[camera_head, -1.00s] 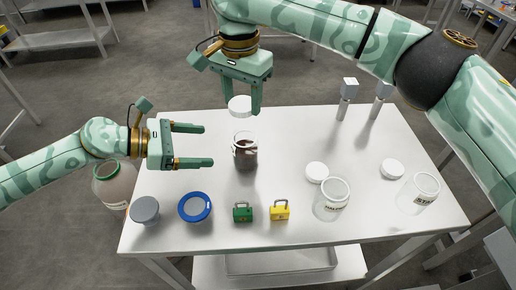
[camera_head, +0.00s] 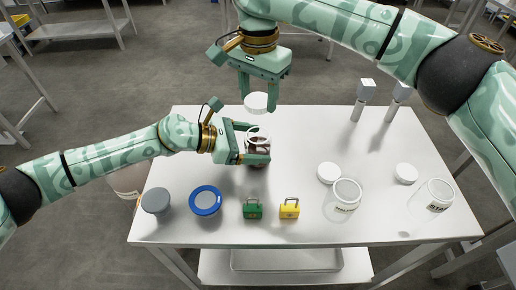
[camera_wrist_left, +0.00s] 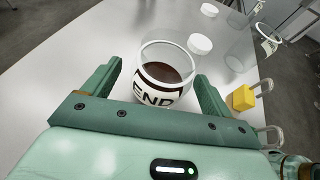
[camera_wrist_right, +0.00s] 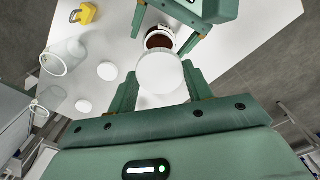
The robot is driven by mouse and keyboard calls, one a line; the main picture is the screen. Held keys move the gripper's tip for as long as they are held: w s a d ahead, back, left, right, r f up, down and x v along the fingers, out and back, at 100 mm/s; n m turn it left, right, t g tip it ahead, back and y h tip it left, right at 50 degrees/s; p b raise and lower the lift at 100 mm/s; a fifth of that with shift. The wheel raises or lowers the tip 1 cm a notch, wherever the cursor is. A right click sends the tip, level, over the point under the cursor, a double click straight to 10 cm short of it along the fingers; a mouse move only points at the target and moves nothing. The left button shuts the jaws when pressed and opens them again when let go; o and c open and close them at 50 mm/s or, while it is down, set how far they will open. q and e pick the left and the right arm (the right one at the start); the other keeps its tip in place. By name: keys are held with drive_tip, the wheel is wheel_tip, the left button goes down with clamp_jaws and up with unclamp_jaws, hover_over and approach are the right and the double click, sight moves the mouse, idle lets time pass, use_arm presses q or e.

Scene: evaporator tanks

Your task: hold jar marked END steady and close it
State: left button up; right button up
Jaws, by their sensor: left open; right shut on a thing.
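The jar marked END (camera_wrist_left: 165,75) stands open on the table with dark content inside. In the head view the jar (camera_head: 258,150) is partly hidden by my left gripper (camera_head: 262,143), whose fingers are open on either side of it. The left wrist view shows the jar between the open fingers (camera_wrist_left: 160,82), with the END label facing the camera. My right gripper (camera_head: 258,95) is shut on a white lid (camera_head: 257,103) and holds it above and behind the jar. The right wrist view shows the lid (camera_wrist_right: 160,73) between the fingers, with the open jar (camera_wrist_right: 160,38) beyond it.
Two open, empty-looking glass jars (camera_head: 345,198) (camera_head: 434,197) and two white lids (camera_head: 329,172) (camera_head: 405,173) stand at the right.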

sight(258, 113)
use_arm(q)
drive_tip(key=shift+w+d+f, duration=0.15)
drive_tip(key=shift+d+f, duration=0.05)
drive_tip(key=shift+d, duration=0.35)
drive_tip(key=c, duration=1.5)
use_arm(e)
drive_tip(key=shift+f, duration=2.5)
drive_tip(key=shift+f, duration=0.1)
drive_tip(key=shift+f, duration=0.8)
drive_tip(key=shift+f, duration=0.55)
